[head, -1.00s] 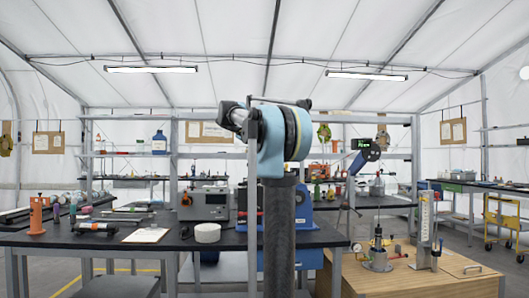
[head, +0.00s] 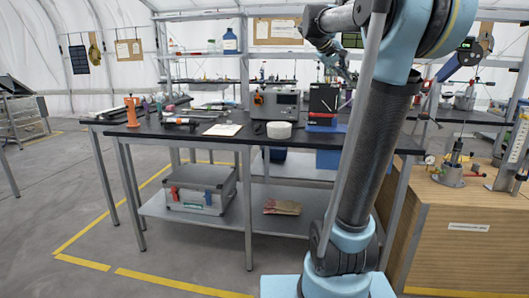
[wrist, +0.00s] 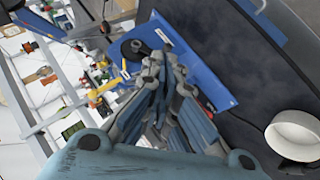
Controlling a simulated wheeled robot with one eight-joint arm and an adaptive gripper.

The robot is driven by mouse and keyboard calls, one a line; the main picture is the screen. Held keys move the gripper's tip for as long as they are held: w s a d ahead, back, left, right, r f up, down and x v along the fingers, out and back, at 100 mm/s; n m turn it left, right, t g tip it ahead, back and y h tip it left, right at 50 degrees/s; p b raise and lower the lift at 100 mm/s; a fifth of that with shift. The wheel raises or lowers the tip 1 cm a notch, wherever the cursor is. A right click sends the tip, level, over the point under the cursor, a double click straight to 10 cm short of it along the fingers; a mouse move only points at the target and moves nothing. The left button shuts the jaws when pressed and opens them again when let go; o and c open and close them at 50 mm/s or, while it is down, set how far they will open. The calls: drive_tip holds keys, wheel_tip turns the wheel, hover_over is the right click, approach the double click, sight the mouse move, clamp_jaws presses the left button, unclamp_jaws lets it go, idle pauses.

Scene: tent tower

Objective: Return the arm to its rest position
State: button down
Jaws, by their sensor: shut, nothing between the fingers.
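My arm shows in the head view as a light-blue and dark column on the right, bent at the top, with its forearm (head: 345,18) reaching up and left. My gripper (head: 342,70) is partly seen behind the arm, above the black bench. In the wrist view my gripper (wrist: 168,85) has its grey-blue fingers together with nothing between them.
The black bench (head: 175,131) carries a white round roll (head: 279,130), a grey instrument (head: 277,104), a clipboard (head: 223,129) and an orange stand (head: 132,111). A wooden cabinet (head: 465,235) stands close on the right. The floor (head: 60,195) at left is open.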

drive_tip(key=s+a+f+g+y, duration=0.1)
drive_tip(key=s+a+f, duration=0.3)
drive_tip(key=s+f, duration=0.7)
drive_tip(key=s+a+f+g+y, duration=0.1)
drive_tip(key=s+a+f+y, duration=0.3)
drive_tip(key=s+f, duration=0.8)
drive_tip(key=s+a+f+m+g+y, duration=0.1)
drive_tip(key=s+a+f+y, duration=0.2)
drive_tip(key=s+f, duration=0.8)
wheel_tip(320, 180, down, 8)
drive_tip(key=shift+s+a+f, duration=0.15)
drive_tip(key=shift+a, duration=0.9)
drive_tip(key=shift+w+f, duration=0.2)
drive_tip(key=shift+w, duration=0.3)
